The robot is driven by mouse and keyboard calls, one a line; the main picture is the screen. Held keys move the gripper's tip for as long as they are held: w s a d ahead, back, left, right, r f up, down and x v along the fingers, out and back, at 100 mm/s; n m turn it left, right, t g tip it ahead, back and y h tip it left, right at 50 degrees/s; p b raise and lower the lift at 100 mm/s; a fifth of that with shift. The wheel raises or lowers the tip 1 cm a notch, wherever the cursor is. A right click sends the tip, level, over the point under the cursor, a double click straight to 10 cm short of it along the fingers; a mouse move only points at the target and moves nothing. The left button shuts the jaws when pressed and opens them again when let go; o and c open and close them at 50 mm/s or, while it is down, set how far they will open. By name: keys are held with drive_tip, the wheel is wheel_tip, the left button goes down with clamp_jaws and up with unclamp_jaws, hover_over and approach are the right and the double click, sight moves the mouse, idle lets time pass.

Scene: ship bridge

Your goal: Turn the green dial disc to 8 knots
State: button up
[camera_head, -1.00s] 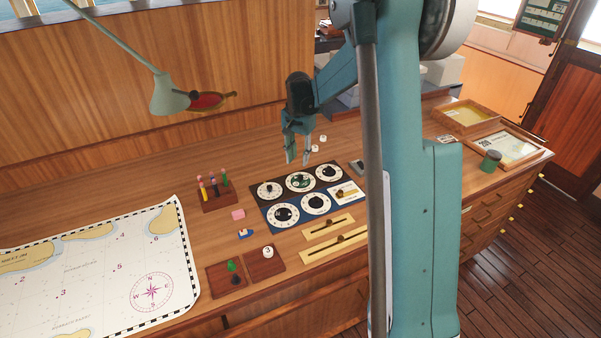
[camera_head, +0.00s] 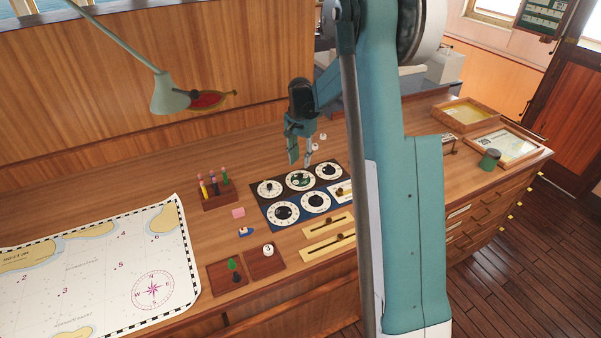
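A dark dial panel (camera_head: 293,206) lies on the desk, with several white dial faces in two rows. The top middle dial (camera_head: 300,181) has a dark centre that looks greenish; its marks are too small to read. I cannot tell for sure which disc is the green one or where it points. My gripper (camera_head: 300,163) hangs pointing down, just above and behind the top middle dial in the picture. Its two fingers are apart with nothing between them. I cannot tell its height over the panel.
Brass slider plates (camera_head: 329,237) lie in front of the panel. A chart (camera_head: 100,265) covers the left desk.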

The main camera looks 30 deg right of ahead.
sight(301, 175)
drive_tip(key=shift+f, duration=3.5)
drive_tip(key=c, duration=0.9)
